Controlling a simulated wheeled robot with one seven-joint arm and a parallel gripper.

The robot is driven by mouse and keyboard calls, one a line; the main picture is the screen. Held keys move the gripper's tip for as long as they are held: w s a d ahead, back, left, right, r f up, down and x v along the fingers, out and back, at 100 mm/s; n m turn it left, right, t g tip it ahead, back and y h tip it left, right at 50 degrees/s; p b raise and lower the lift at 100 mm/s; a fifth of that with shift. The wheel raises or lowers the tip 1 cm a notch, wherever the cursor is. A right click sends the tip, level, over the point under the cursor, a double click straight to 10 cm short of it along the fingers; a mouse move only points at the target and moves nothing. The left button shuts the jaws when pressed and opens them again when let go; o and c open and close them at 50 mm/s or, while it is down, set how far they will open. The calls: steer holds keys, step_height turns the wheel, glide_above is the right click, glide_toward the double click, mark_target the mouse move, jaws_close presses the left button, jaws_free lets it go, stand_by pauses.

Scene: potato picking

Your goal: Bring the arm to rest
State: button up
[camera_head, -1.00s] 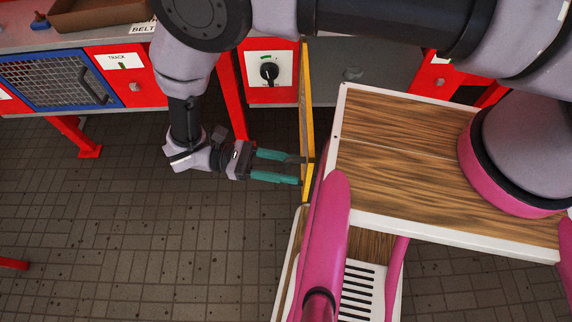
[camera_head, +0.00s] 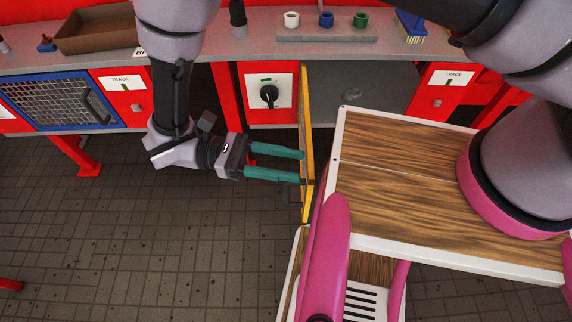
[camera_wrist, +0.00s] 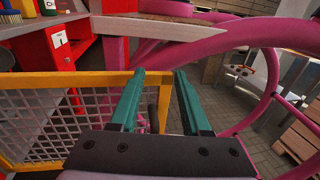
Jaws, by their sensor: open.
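My gripper (camera_head: 302,167) has two green fingers, which are apart with nothing between them. In the head view it points right, its fingertips close to the yellow-edged open door (camera_head: 306,120). I cannot tell whether they touch it. In the wrist view the gripper (camera_wrist: 157,85) also shows open and empty, with the door's yellow frame and mesh (camera_wrist: 50,110) just beyond and left of the fingers. My arm comes down from the top of the head view.
A grey workbench (camera_head: 270,50) with red fronts runs along the back, with an open compartment behind the door. A black knob (camera_head: 268,95) sits on a white panel left of the door. My wood-topped base is at right. The tiled floor (camera_head: 130,240) at left is clear.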

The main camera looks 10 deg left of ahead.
steer(key=shift+w, duration=0.1)
stand_by(0.3)
steer(key=w+d+r+m+g+y, duration=0.2)
steer(key=w+d+r+m+y, duration=0.15)
steer(key=w+r, duration=0.45)
steer(key=w+d+r+m+g+y, duration=0.2)
steer(key=w+r+y, duration=0.3)
steer(key=w+r, duration=0.2)
steer(key=w+d+r+m+g+y, duration=0.1)
steer(key=w+d+r+m+y, duration=0.25)
steer(key=w+r, duration=0.45)
steer(key=w+d+r+m+t+y, duration=0.1)
steer(key=d+r+m+t+y, duration=0.3)
steer(key=d, duration=0.7)
steer(key=w+d+r+m+t+y, duration=0.1)
steer(key=d+r+m+t+y, duration=0.3)
steer(key=d+r+m+t, duration=0.3)
steer(key=d+r+m, duration=0.2)
steer(key=d+r, duration=0.2)
steer(key=d, duration=0.1)
steer(key=shift+r+m+t, duration=0.3)
